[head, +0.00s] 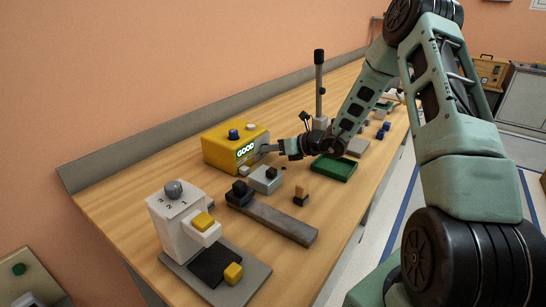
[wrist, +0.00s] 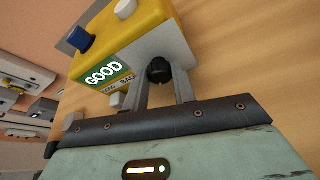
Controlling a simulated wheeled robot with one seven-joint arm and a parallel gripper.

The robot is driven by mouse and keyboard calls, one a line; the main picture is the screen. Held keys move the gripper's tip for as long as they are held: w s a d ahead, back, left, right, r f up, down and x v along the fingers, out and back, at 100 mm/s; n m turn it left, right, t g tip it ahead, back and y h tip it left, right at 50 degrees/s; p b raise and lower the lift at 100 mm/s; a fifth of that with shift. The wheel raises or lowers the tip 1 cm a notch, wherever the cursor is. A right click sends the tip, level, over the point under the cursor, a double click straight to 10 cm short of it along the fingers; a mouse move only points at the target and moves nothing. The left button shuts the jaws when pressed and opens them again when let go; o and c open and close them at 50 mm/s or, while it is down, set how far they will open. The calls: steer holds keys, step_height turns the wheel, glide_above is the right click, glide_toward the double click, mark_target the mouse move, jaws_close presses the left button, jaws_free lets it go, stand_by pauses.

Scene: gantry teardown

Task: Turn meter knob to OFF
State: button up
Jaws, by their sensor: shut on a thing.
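The meter is a yellow box (head: 221,153) on the wooden bench, with a lit display (head: 246,150) that reads GOOD. The yellow box also shows at the top of the wrist view (wrist: 140,25). A black knob (wrist: 158,69) sticks out from its grey face. My gripper (wrist: 161,82) is shut on this black knob, one finger on each side. In the head view my gripper (head: 267,149) reaches the meter from the right, and the knob is hidden there. Any marks around the knob cannot be read.
A blue knob (head: 233,134) and a white button (head: 249,126) sit on top of the meter. A green tray (head: 335,168) lies to the right. A white fixture (head: 176,228) stands at the near left.

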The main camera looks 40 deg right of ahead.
steer(key=n+h+b, duration=0.1)
steer(key=b, duration=0.3)
steer(key=n+h+b, duration=0.1)
steer(key=n+b, duration=0.1)
steer(key=b, duration=0.3)
steer(key=shift+s+a+f+t, duration=0.1)
steer(key=shift+a+f+t, duration=0.1)
steer(key=shift+f+t, duration=0.2)
steer(key=n+b, duration=0.1)
steer(key=b, duration=0.3)
steer(key=shift+r+h+b, duration=0.15)
steer(key=shift+h+b, duration=0.15)
steer(key=shift+h, duration=0.1)
steer(key=shift+b, duration=0.3)
steer(key=shift+r+n+h+b, duration=0.2)
steer(key=shift+n+h+b, duration=0.1)
steer(key=shift+n+b, duration=0.1)
steer(key=o, duration=1)
steer(key=p+v, duration=0.2)
steer(key=v, duration=1.5)
steer(key=shift+s+d+f, duration=0.1)
steer(key=shift+s, duration=0.2)
